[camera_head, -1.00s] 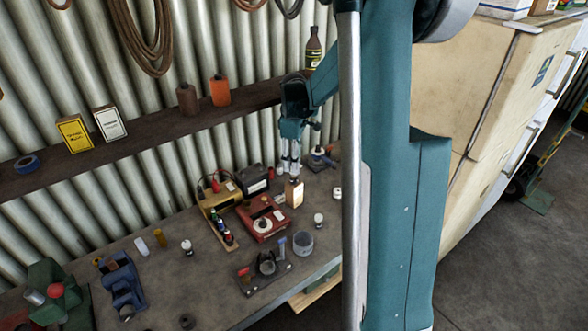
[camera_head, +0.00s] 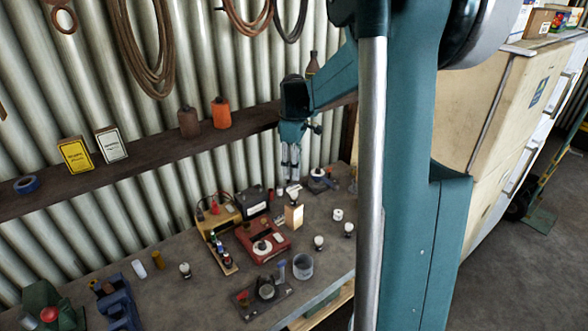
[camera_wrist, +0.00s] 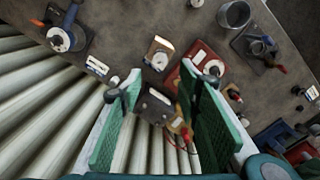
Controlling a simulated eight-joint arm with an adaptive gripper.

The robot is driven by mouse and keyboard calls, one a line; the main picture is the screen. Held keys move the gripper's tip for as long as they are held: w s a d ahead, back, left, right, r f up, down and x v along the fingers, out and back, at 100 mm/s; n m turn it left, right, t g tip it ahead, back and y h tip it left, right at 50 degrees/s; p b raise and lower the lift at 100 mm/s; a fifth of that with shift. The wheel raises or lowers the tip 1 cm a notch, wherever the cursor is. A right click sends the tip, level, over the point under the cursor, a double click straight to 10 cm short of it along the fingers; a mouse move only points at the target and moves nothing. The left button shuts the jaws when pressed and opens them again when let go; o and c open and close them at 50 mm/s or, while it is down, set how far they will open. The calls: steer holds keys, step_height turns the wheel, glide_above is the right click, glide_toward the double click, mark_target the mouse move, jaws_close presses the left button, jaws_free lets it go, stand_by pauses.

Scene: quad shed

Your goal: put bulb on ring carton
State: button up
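The ring carton (camera_head: 294,217) is a small tan box with a pale front, standing on the workbench near the wall. A white bulb (camera_head: 293,189) shows at its top, just below my gripper (camera_head: 290,172); it appears to rest upright on the carton. In the wrist view the carton (camera_wrist: 155,46) lies beyond my fingertips, with a round white shape (camera_wrist: 160,61) on it. My gripper (camera_wrist: 168,88) is open, its green pads wide apart with nothing between them. Other white bulbs stand on the bench, such as one right of the carton (camera_head: 319,242) and one at left (camera_head: 185,269).
A red device (camera_head: 263,240), a black box (camera_head: 250,202) and a yellow-brown case (camera_head: 219,212) crowd the carton's left. A grey cup (camera_head: 303,267) stands in front. A shelf (camera_head: 150,157) runs along the corrugated wall. Some bare bench lies right of the cup.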

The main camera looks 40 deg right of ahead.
stand_by(0.3)
steer(key=s+a+r+m+t, duration=0.2)
steer(key=s+a+r, duration=0.25)
steer(key=a, duration=0.45)
steer(key=s+a+r+m+t, duration=0.1)
steer(key=s+a+r, duration=0.4)
steer(key=a, duration=0.4)
steer(key=s+a+f+m+t, duration=0.3)
steer(key=s+a+m+t, duration=0.1)
steer(key=s+a, duration=1)
steer(key=s, duration=0.3)
